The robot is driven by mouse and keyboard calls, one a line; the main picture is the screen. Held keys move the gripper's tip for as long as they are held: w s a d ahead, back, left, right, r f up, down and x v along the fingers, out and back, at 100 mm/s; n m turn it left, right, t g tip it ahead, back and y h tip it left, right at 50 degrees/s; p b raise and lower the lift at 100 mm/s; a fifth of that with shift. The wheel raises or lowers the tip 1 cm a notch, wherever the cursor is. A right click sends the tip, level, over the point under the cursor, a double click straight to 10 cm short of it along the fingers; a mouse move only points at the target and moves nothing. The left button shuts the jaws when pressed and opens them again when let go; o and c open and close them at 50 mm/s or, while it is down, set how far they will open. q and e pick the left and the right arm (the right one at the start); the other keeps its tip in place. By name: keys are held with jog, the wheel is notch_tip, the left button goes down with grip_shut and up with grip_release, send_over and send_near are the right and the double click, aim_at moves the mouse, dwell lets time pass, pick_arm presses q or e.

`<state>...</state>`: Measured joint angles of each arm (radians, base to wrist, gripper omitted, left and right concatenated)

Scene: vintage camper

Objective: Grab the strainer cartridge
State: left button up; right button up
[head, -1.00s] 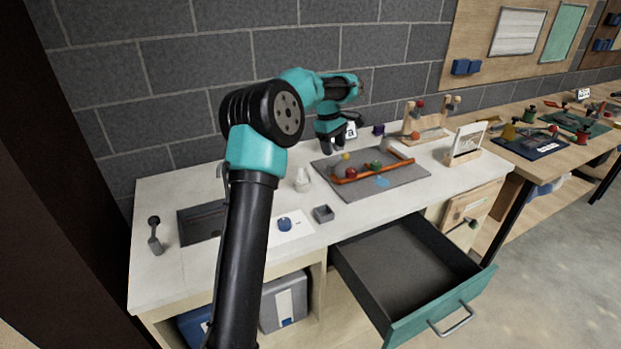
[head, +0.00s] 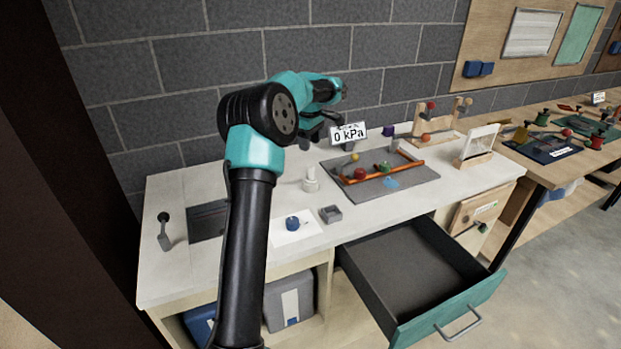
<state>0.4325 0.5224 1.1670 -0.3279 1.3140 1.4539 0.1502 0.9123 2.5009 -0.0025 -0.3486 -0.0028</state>
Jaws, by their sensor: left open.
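I cannot tell for sure which small part is the strainer cartridge. A white upright piece (head: 311,181) stands on the pale counter (head: 250,262), left of the grey mat. A blue round piece (head: 292,223) sits on a white sheet (head: 284,237) nearer the front. A small grey open box (head: 330,214) stands right of the sheet. My left gripper (head: 305,141) is open and apart from these pieces, near the back wall and left of the 0 kPa sign. My own forearm partly hides it. My right gripper is out of view.
The grey mat (head: 410,187) holds orange pipework and coloured knobs. The 0 kPa sign (head: 348,133) stands behind it. A wooden rack (head: 440,122) and a framed stand (head: 478,147) are right. An empty open drawer (head: 410,265) juts out at the front.

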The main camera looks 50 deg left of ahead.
aim_at(310, 166)
pick_arm(q)
notch_tip(310, 166, down, 8)
jog(key=shift+r, duration=0.2)
jog(key=shift+f, duration=2.6)
jog(key=c, duration=1)
jog(key=shift+r, duration=0.15)
